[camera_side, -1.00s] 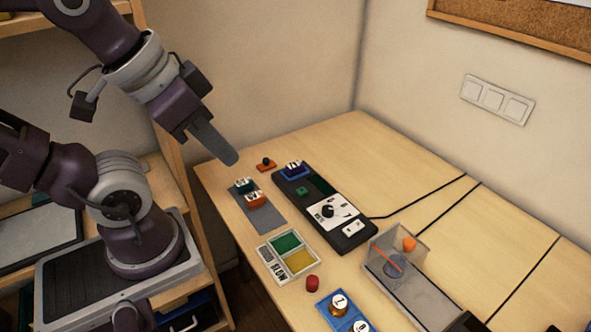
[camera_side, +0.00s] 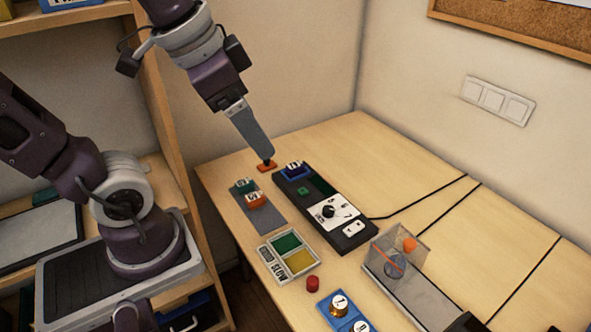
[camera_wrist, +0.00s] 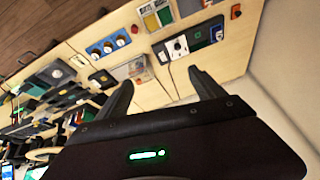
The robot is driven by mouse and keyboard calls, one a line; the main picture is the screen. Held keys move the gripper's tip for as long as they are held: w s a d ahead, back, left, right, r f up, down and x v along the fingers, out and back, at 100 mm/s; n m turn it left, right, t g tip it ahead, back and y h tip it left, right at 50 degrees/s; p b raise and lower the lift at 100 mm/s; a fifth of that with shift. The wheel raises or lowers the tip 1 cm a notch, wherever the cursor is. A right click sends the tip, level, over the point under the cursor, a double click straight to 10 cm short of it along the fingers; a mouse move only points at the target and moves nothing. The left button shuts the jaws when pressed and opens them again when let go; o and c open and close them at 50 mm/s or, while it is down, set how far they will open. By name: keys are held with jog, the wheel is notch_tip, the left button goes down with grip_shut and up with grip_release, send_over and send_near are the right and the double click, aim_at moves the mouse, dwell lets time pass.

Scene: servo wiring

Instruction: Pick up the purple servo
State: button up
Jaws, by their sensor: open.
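The blue-purple servo (camera_side: 292,170) with a white label or horn on top sits at the far end of the long black tester board (camera_side: 352,238). In the wrist view, it appears as a small blue-purple block (camera_wrist: 217,34) beyond my fingers. My gripper (camera_side: 267,159) points down, just left of the servo in the side view, apart from it. Its tip overlaps a small orange piece with a black knob (camera_side: 266,168) in the picture; I cannot tell the height between them. In the wrist view, my gripper (camera_wrist: 165,90) has its two fingers wide apart with nothing between them.
A green servo (camera_side: 244,184) and an orange servo (camera_side: 257,200) are on a grey mat (camera_side: 268,217) beside the board. A tray with green and yellow sections (camera_side: 312,270) stands nearer. A clear box (camera_side: 425,298) is at right.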

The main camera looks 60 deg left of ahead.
jog(key=w+a+f+m+g, duration=0.15)
jog(key=w+a+m, duration=0.35)
jog(key=w, duration=0.7)
jog(key=m+g, duration=0.4)
jog(key=m, duration=0.7)
send_over(295, 165)
jog(key=shift+t, duration=0.25)
notch_tip(295, 165, down, 28)
jog(key=shift+w+r, duration=0.15)
jog(key=shift+r, duration=0.1)
notch_tip(295, 165, down, 7)
jog(key=shift+r, duration=0.1)
jog(key=c, duration=1.5)
